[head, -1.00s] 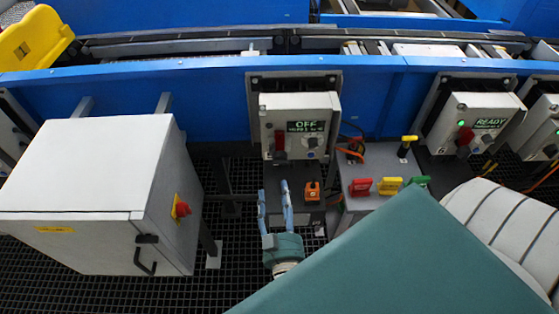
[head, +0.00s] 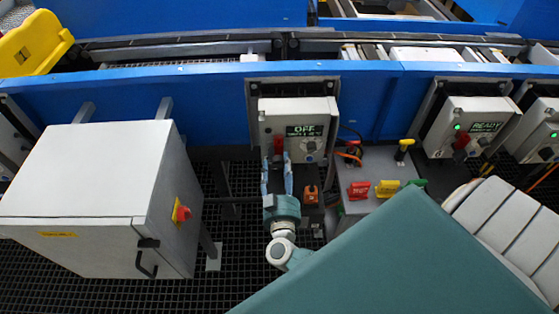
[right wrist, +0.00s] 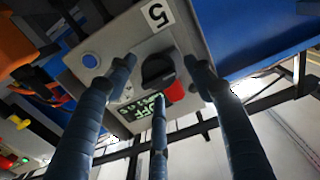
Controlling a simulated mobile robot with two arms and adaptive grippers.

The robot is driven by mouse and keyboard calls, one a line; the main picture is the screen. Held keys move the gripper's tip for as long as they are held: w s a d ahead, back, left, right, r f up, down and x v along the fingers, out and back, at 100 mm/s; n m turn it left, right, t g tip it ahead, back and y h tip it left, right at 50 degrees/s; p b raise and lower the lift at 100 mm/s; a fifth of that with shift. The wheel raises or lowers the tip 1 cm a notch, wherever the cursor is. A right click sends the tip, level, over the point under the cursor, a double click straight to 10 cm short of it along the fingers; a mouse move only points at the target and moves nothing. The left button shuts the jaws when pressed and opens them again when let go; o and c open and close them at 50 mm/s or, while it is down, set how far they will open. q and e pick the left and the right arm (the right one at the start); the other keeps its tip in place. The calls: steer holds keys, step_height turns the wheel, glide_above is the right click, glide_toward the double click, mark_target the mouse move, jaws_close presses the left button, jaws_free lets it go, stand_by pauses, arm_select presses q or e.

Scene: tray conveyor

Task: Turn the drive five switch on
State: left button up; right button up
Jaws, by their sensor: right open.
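The drive five box (head: 268,118) is a light grey unit on the blue conveyor side, with a lit display (head: 305,130) reading OFF. Contact cannot be told. My left gripper is out of view.
A grey cabinet (head: 80,175) with a red knob stands at left. Right of the gripper are an orange piece (head: 311,194) and a grey stand (head: 352,210) with red, yellow and green tags. Another drive box (head: 470,112) reads READY with a green light.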

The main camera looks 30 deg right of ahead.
steer(key=c, duration=1.1)
steer(key=shift+r+m, duration=0.1)
steer(key=shift+m, duration=0.2)
steer(key=m, duration=0.3)
steer(key=shift+m, duration=0.3)
steer(key=m+b, duration=0.1)
steer(key=m, duration=0.3)
steer(key=shift+d, duration=0.15)
steer(key=m+b, duration=0.2)
steer(key=m, duration=0.3)
steer(key=shift+d, duration=0.1)
steer(key=shift+c, duration=0.3)
steer(key=m+b, duration=0.2)
steer(key=m, duration=0.2)
steer(key=shift+s+d+m, duration=0.1)
steer(key=shift+m, duration=0.2)
